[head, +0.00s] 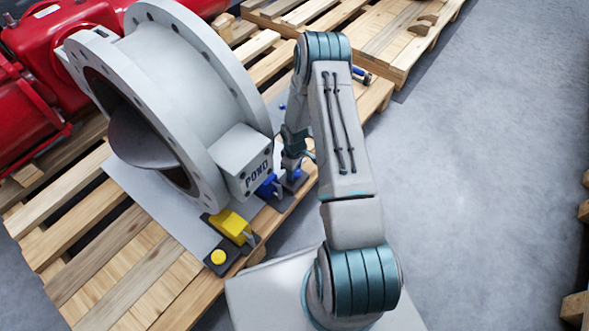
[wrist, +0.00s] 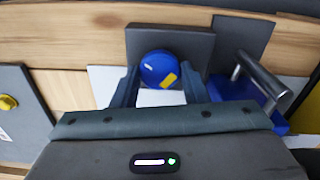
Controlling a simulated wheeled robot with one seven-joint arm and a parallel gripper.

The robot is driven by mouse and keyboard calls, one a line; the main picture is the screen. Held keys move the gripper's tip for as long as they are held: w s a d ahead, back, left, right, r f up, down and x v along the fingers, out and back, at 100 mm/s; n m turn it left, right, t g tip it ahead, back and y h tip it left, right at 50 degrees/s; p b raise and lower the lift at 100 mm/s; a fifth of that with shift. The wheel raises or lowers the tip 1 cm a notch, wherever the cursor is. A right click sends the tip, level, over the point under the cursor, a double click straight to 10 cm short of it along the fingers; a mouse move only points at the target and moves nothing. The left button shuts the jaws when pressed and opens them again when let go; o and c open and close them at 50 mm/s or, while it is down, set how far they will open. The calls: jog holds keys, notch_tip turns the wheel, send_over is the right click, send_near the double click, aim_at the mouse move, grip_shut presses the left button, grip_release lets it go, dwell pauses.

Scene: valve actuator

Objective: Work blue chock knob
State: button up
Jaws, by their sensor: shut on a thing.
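The blue knob (wrist: 158,66) is round with a yellow mark on its face. It sits on a dark square plate (wrist: 196,48) in the wrist view. My gripper (wrist: 160,82) has one finger on each side of the knob and is shut on it. In the head view my gripper (head: 293,160) points down at the pallet's edge, and the knob is mostly hidden beneath it. A blue chock (wrist: 228,90) with a grey bar handle (wrist: 262,80) is just right of the knob in the wrist view. The chock (head: 268,186) also shows beside the grey valve in the head view.
The large grey flanged valve (head: 190,85) stands on a wooden pallet (head: 75,235), left of my arm. A yellow chock (head: 230,225) and a yellow knob (head: 218,257) lie nearer. Red machinery (head: 70,45) is behind. Grey floor (head: 470,170) is clear on the right.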

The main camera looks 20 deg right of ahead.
jog(key=m, duration=0.4)
jog(key=shift+m, duration=0.3)
jog(key=shift+w+m, duration=0.1)
jog(key=shift+m, duration=1.8)
jog(key=o, duration=1)
notch_tip(320, 180, up, 14)
jog(key=p, duration=0.5)
jog(key=shift+f, duration=0.1)
